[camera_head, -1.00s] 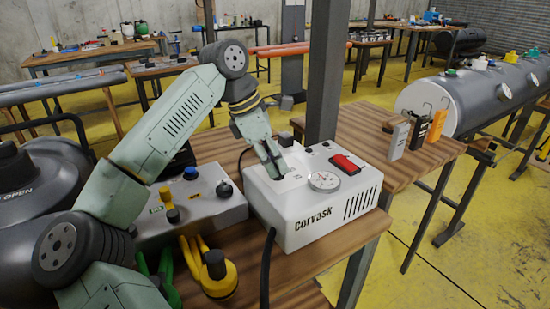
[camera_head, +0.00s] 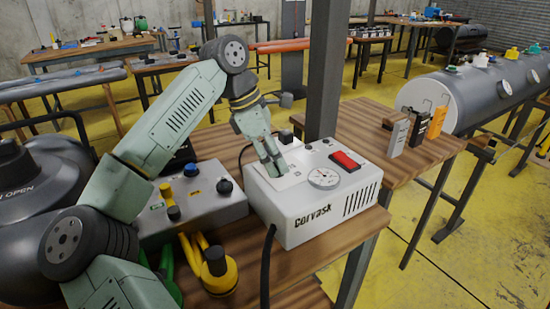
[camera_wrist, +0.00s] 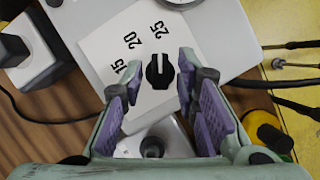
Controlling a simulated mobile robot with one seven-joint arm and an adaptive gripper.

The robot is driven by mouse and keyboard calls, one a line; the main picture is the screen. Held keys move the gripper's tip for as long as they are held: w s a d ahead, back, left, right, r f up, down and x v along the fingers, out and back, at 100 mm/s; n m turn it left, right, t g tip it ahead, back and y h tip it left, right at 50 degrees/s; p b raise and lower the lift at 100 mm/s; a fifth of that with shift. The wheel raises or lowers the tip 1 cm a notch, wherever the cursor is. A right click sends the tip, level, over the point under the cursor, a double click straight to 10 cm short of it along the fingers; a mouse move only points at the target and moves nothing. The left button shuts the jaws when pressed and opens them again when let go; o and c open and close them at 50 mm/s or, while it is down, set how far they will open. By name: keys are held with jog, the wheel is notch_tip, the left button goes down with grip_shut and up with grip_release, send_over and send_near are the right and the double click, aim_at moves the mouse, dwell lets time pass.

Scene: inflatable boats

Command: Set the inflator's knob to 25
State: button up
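The white inflator (camera_head: 318,212), marked Corvask, stands on the wooden table with a round gauge and a red switch on top. Its black knob (camera_wrist: 159,71) shows in the wrist view on a pale plate (camera_wrist: 105,43) printed 15, 20 and 25. A light mark on the knob appears to point up the picture, roughly toward the 25. My gripper (camera_wrist: 156,84) is open, one finger on each side of the knob, with gaps visible. In the head view my gripper (camera_head: 272,170) is low over the inflator's left top and hides the knob.
A grey control box (camera_head: 195,208) with several knobs stands left of the inflator. A dark post (camera_head: 326,75) rises behind it. A black hose (camera_head: 268,265) runs down its front. Small boxes (camera_head: 398,138) stand on the table to the right.

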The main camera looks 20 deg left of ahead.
jog(key=shift+o, duration=0.2)
jog(key=shift+r, duration=0.1)
jog(key=v, duration=1.2)
jog(key=shift+s, duration=0.1)
